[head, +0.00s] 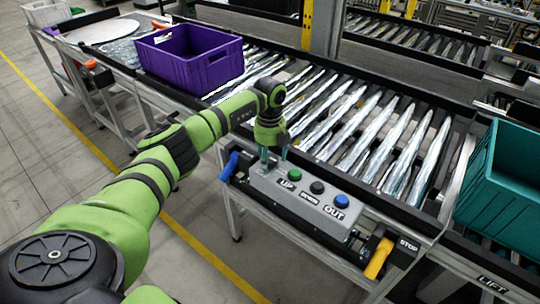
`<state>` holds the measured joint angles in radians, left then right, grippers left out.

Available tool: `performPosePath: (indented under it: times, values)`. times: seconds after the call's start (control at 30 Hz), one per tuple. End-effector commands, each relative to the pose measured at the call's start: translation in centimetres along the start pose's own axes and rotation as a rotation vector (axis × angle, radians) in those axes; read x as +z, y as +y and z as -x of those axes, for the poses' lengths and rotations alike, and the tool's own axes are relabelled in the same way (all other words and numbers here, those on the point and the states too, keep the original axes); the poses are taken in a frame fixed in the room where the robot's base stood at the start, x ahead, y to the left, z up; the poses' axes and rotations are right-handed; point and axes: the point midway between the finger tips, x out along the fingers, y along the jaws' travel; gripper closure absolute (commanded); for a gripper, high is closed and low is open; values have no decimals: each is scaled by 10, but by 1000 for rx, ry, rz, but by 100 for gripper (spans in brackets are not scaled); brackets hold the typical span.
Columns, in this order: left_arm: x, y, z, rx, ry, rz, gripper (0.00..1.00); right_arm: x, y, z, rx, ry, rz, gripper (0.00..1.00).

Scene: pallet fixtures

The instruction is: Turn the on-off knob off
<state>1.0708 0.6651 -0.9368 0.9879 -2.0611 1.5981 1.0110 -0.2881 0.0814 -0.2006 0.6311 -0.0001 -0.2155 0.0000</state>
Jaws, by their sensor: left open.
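A grey control box (320,222) is mounted on the front edge of the roller conveyor. Its sloped top carries a green button (293,174), a black button (317,187) and a blue button (341,200), with labels reading UP and OUT; the middle label is too small to read. My left gripper (273,158) points down at the left end of the box, left of the green button. Its two fingers are apart. I cannot make out the on-off knob; the gripper covers that end of the box. Contact with anything there cannot be told. My right gripper is out of view.
A blue lever (230,166) sits left of the box, and a yellow lever (378,258) by a STOP label sits right. A purple crate (190,82) stands on the conveyor (372,128), a teal crate (512,213) at right. Floor in front is clear.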

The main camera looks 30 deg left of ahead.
Motion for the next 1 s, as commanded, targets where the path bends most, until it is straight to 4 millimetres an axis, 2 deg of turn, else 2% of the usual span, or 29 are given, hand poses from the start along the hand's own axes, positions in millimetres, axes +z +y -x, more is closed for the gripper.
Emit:
performPosePath:
  times: [0.07, 0.17, 0.2, 0.23, 0.43, 0.67, 1.0]
  values:
    - [0, 0, 0, 0, 0, -1, 31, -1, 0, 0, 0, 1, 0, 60]
    - [0, 0, 0, 0, 1, -1, 67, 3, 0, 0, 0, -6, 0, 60]
    - [0, 0, 0, 0, 1, -1, 83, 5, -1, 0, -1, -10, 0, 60]
    - [0, 0, 0, -1, 0, -1, 87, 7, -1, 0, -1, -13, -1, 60]
    - [0, 0, 0, -1, 0, -3, 87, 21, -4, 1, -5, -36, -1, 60]
    - [0, -1, -1, -1, -1, -52, 87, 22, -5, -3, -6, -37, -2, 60]
    - [0, 0, -2, -1, -2, -289, 87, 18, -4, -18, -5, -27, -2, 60]
